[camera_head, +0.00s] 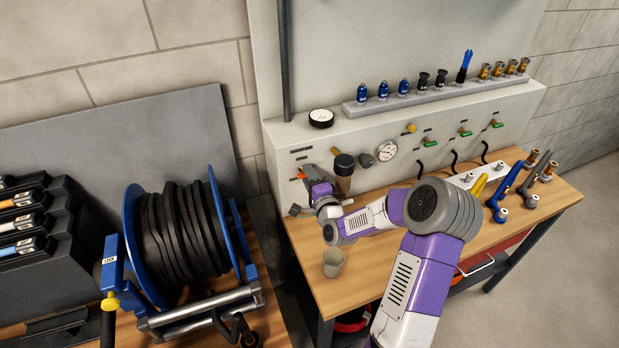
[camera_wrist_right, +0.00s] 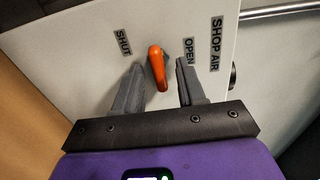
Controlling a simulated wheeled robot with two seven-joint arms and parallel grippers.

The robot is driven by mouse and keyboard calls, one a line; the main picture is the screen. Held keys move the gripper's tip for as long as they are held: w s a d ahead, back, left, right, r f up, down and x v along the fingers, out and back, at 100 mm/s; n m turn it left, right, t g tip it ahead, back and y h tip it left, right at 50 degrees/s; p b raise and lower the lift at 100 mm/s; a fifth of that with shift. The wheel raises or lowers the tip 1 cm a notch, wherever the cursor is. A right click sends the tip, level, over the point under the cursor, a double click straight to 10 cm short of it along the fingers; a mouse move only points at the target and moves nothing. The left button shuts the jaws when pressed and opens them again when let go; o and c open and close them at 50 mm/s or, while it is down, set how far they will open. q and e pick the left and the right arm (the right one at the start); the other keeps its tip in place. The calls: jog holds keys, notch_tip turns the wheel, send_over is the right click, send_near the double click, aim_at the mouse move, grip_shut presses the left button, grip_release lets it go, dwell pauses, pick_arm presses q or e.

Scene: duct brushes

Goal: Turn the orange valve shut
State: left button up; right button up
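The orange valve handle (camera_wrist_right: 157,66) shows in the right wrist view on a pale panel. A SHUT label (camera_wrist_right: 123,42) is at its left and an OPEN label (camera_wrist_right: 189,50) at its right. My right gripper (camera_head: 306,176) is at the left end of the panel in the head view. In the right wrist view its two dark fingers are apart, one on each side of the handle, with visible gaps. In the head view the handle is mostly hidden by the gripper. My left gripper is in no view.
The wooden bench (camera_head: 365,280) holds a grey cup (camera_head: 333,263) in front of my right arm. A dark-topped cylinder (camera_head: 344,164) and a gauge (camera_head: 387,151) are right of the gripper. A blue hose reel (camera_head: 130,215) stands at the left. Tools lie at the bench's right.

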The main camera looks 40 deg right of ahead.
jog(key=shift+s, duration=0.1)
jog(key=v, duration=0.7)
jog(key=shift+s, duration=0.2)
dwell(0.4)
